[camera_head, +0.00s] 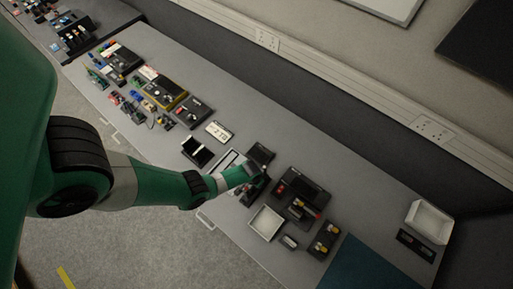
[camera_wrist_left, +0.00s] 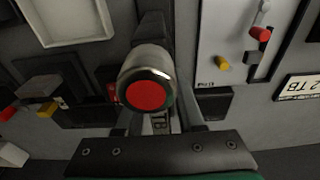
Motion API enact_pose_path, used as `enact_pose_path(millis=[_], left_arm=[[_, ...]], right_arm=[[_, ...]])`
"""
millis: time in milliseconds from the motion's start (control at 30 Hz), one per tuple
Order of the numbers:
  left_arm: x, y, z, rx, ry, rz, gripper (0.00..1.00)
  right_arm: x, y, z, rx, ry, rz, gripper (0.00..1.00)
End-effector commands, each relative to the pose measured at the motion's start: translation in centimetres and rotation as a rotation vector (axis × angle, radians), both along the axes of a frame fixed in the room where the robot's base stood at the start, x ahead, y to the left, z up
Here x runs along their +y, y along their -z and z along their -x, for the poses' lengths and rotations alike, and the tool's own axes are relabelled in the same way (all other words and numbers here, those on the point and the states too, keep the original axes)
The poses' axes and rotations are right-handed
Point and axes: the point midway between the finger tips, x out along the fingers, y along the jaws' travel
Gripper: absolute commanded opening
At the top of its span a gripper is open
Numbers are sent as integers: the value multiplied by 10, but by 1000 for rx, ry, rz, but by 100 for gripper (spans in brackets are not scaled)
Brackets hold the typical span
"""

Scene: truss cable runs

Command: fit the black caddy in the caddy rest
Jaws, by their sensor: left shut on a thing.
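My left gripper (camera_head: 254,186) is over the middle of the bench, pointing down at the items there. In the left wrist view the gripper (camera_wrist_left: 160,122) is shut on a dark thing, taken as the black caddy, with part of a "TB" label (camera_wrist_left: 158,123) showing between the fingers. A round red cap in a metal ring (camera_wrist_left: 147,90) hides most of it. I cannot tell which holder is the caddy rest; a black open holder with white parts (camera_head: 197,151) stands left of the gripper, and a dark block (camera_head: 260,155) lies just beyond it. My right gripper is out of view.
A white tray (camera_head: 266,222) lies right of the gripper, beside a black unit (camera_head: 301,190) and small parts with yellow tops (camera_head: 325,240). A pale "2 TB" plate (camera_head: 219,131) lies to the left. The wall side of the bench is mostly clear.

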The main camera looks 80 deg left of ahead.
Motion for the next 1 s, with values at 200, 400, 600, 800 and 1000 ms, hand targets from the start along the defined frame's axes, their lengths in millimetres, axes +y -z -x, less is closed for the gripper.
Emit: enact_pose_path(millis=[200,400,600,800,1000], left_arm=[[0,25,-1,-1,1,-1,0],[0,37,-1,-2,1,-1,0],[0,36,-1,-2,1,-1,0],[0,36,-1,-2,1,-1,0],[0,37,0,-1,1,-1,0]], right_arm=[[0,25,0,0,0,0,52],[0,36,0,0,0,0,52],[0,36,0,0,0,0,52],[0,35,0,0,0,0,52],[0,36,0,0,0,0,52]])
